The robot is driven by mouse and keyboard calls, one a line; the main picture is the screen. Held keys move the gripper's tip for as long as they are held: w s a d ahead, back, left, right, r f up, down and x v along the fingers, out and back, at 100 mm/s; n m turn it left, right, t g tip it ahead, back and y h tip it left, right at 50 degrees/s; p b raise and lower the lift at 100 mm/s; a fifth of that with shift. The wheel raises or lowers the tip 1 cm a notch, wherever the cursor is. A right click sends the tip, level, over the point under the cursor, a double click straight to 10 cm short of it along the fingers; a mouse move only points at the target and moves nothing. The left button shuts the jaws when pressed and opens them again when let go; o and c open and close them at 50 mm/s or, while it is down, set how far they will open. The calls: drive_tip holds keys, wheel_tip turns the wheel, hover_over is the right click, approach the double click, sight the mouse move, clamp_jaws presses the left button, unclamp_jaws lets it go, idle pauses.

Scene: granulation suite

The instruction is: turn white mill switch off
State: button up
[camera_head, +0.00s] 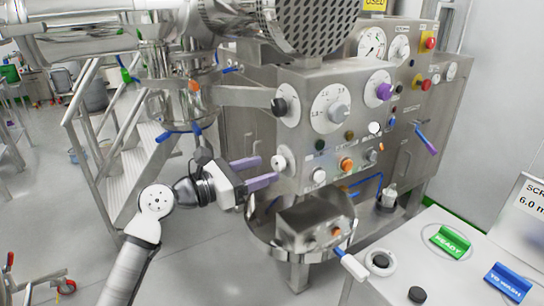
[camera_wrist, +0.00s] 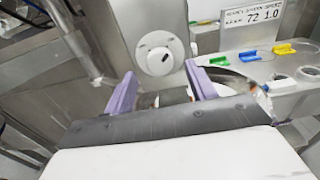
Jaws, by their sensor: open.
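A white round switch (camera_head: 280,162) sits on the lower left side of the steel machine's control panel, and I take it to be the mill switch. In the wrist view this white switch (camera_wrist: 160,56) is a round disc with a small dark mark, just beyond and between my fingertips. My gripper (camera_head: 262,172) is open, with two purple fingers pointing at the switch. In the wrist view my gripper (camera_wrist: 162,82) shows nothing between its fingers. The fingers appear close to the switch; I cannot tell whether they touch it.
The steel control panel (camera_head: 310,95) carries several dials and coloured knobs, including an orange knob (camera_head: 346,165). A steel bowl (camera_head: 262,222) stands below. A white table (camera_head: 395,285) with green and blue signs is at the right. Metal stairs (camera_head: 110,150) stand at the left.

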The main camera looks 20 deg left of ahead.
sight(275, 166)
drive_tip(key=shift+p+x, duration=0.55)
drive_tip(key=shift+x, duration=1.35)
drive_tip(key=c, duration=1)
